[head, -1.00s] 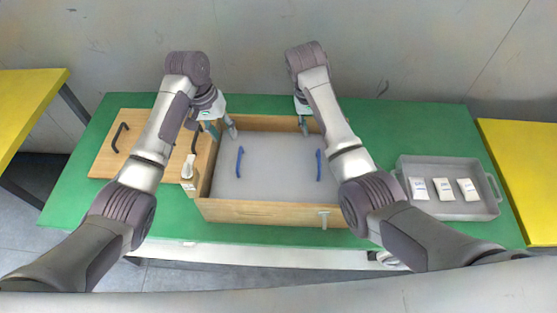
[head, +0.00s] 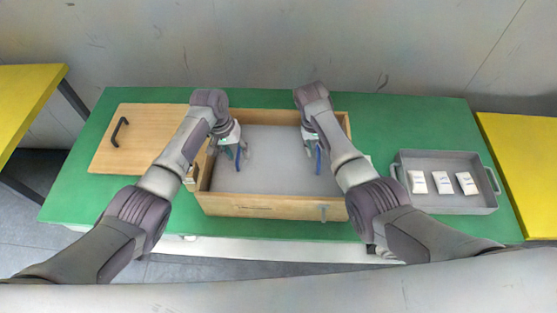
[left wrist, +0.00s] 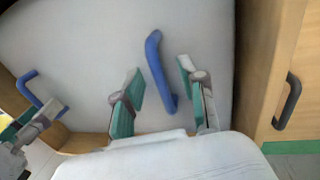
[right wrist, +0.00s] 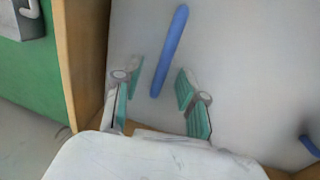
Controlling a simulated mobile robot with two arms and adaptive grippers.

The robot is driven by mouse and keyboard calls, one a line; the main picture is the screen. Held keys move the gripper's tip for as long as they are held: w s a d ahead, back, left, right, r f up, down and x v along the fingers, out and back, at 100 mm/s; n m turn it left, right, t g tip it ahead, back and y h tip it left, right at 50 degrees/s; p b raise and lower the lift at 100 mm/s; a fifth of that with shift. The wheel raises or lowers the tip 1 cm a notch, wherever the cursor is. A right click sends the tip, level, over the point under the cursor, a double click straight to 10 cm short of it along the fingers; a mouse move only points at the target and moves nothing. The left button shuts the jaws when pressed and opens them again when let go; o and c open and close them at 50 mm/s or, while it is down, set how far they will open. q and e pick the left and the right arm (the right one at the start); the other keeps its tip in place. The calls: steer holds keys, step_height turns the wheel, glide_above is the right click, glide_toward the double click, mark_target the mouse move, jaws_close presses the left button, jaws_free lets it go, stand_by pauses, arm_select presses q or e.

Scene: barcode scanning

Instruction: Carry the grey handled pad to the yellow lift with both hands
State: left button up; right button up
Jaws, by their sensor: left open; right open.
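The grey pad (head: 280,170) lies inside an open wooden box, with a blue handle on its left (head: 239,158) and another on its right (head: 318,160). My left gripper (head: 241,153) is open over the left handle. In the left wrist view (left wrist: 162,75) its open fingers lie on either side of that blue handle (left wrist: 156,60). My right gripper (head: 312,150) is open over the right handle. In the right wrist view (right wrist: 158,85) that handle (right wrist: 170,50) runs between its open fingers. Yellow surfaces stand at the left (head: 25,105) and right (head: 520,170); I cannot tell which is the lift.
The wooden box (head: 270,206) has raised walls around the pad. A wooden lid (head: 140,145) with a black handle lies to its left. A grey tray (head: 470,203) with white packets (head: 441,182) stands on the green table (head: 420,120) to the right.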

arm_select(q)
steer(key=shift+d+f, duration=0.15)
steer(key=shift+f, duration=0.55)
arm_select(e)
steer(key=shift+d+f, duration=0.15)
steer(key=shift+f, duration=0.55)
arm_select(q)
steer(key=shift+c, duration=0.2)
jaws_close()
arm_select(e)
jaws_close()
